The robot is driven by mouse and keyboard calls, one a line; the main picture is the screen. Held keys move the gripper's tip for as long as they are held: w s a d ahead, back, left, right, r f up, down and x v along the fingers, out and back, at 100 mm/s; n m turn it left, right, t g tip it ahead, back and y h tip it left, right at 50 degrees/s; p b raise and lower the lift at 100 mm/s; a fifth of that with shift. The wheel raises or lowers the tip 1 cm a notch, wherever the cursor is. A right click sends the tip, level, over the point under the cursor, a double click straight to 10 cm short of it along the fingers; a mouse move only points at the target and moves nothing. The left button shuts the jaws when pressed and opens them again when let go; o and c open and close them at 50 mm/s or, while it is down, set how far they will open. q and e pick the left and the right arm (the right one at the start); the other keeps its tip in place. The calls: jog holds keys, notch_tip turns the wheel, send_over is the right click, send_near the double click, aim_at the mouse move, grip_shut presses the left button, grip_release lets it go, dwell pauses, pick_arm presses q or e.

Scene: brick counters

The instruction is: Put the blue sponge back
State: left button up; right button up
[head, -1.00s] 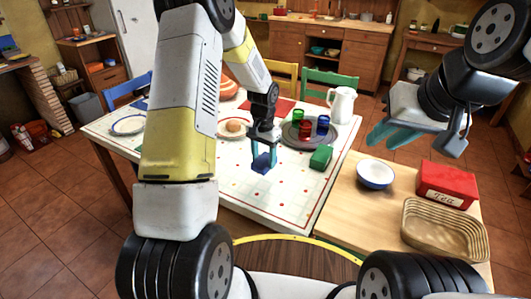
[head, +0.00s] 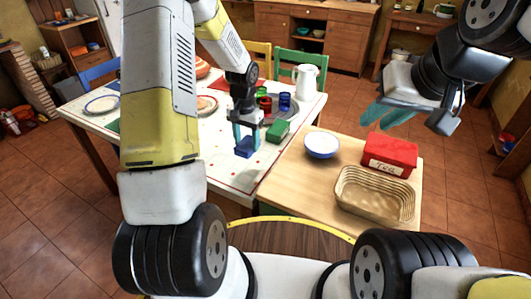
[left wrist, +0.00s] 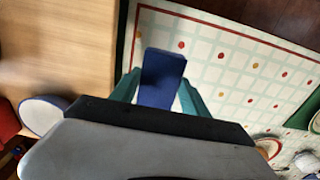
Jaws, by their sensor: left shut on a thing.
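The blue sponge (head: 243,148) is held upright between the teal fingers of my left gripper (head: 247,138), over the near right part of the white, dotted tablecloth. In the left wrist view the sponge (left wrist: 162,78) sits between both fingers, near the cloth's edge. I cannot tell exactly how high it is above the cloth. My right gripper (head: 385,115) is raised at the right, empty, with its teal fingers apart.
A white jug (head: 306,79) stands behind. The wooden counter (head: 285,190) at right holds a white-blue bowl (head: 322,145), red tea tin (head: 390,157) and wicker basket (head: 375,197).

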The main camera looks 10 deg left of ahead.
pick_arm(q)
notch_tip(320, 180, down, 9)
jog(key=shift+f, duration=0.15)
jog(key=shift+f, duration=0.1)
dwell(0.3)
jog(key=o, duration=1.3)
